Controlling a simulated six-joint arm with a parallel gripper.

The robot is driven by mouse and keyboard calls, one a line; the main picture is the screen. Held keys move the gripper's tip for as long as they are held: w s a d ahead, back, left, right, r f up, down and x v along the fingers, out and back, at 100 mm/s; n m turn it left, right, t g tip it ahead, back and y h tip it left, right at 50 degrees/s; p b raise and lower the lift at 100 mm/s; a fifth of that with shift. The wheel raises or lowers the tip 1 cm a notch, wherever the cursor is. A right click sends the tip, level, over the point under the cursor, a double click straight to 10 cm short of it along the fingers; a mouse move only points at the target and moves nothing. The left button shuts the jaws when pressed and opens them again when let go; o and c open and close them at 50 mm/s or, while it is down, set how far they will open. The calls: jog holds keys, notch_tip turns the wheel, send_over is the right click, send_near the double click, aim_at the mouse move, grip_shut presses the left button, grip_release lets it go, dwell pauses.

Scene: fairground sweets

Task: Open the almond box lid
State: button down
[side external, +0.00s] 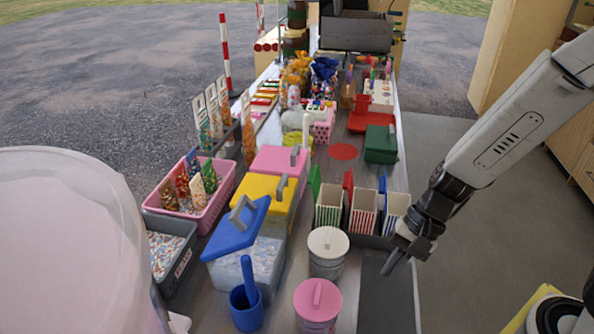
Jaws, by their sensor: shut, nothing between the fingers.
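Three boxes with coloured lids and grey handles stand in a row: a blue lid (232,232) at the front, a yellow lid (262,188) behind it, and a pink lid (279,158) farthest. I cannot tell which is the almond box; no label is readable. The blue lid looks tilted over its clear box (242,270), which holds pale contents. The yellow and pink lids lie on their boxes. My gripper (388,271) is at the right, shut and empty, pointing down above the dark mat, apart from all the lids.
Striped cartons (364,212) stand between the boxes and my arm. A cream-lidded tin (328,242), a pink-lidded tin (317,298) and a blue cup (246,310) with a blue handle stand at the front. A pink basket (212,201) is at left. The dark mat (385,305) is clear.

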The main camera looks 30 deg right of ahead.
jog(key=shift+w+a+r+m+t+y, duration=0.2)
jog(key=shift+w+a+m+t+y, duration=0.4)
jog(key=shift+w+m+t, duration=1.65)
jog(key=shift+w+a+r+m+t+y, duration=0.15)
jog(key=shift+w+a+m+t+y, duration=0.5)
jog(key=shift+w+m, duration=1.85)
jog(key=shift+w+a+r+m+t+y, duration=0.25)
jog(key=shift+w+a+m+t, duration=0.95)
jog(key=shift+m, duration=2.15)
jog(key=shift+w+d+f+t, duration=0.15)
jog(key=shift+d+t, duration=0.1)
jog(key=shift+t, duration=0.25)
jog(key=w+a, duration=0.8)
jog(key=shift+f, duration=0.25)
